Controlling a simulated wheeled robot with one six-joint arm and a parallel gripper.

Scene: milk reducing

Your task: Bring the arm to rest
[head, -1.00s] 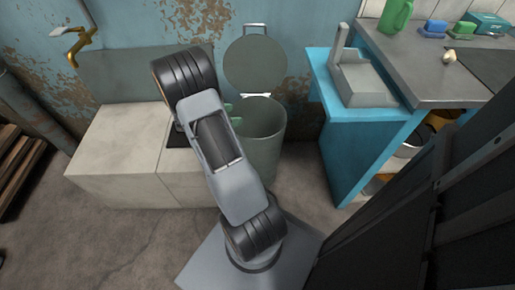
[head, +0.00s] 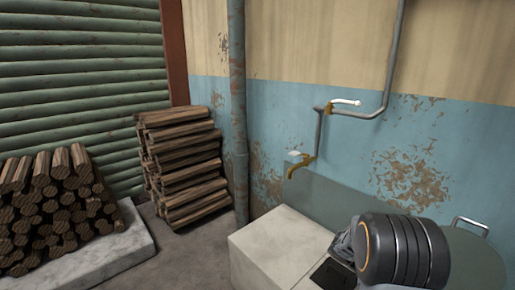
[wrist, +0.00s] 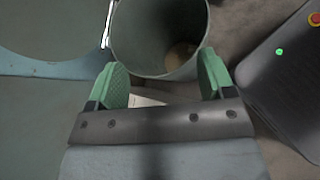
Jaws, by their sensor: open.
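In the wrist view my gripper (wrist: 165,85) is open, its two green finger pads wide apart with nothing between them. Beyond the fingertips is the round grey-green bin (wrist: 150,68), seen from above into its open mouth. Something tan shows at the bottom of the bin, too blurred to name. In the head view a black joint of my arm (head: 405,250) shows at the lower right; my gripper is outside that view.
A pale counter block (head: 275,245) with a tap (head: 298,165) stands by the blue wall. The bin's raised lid (head: 475,262) is partly hidden by my arm. Stacked firewood (head: 185,165) and a log pile (head: 50,205) stand at left. Floor between them is clear.

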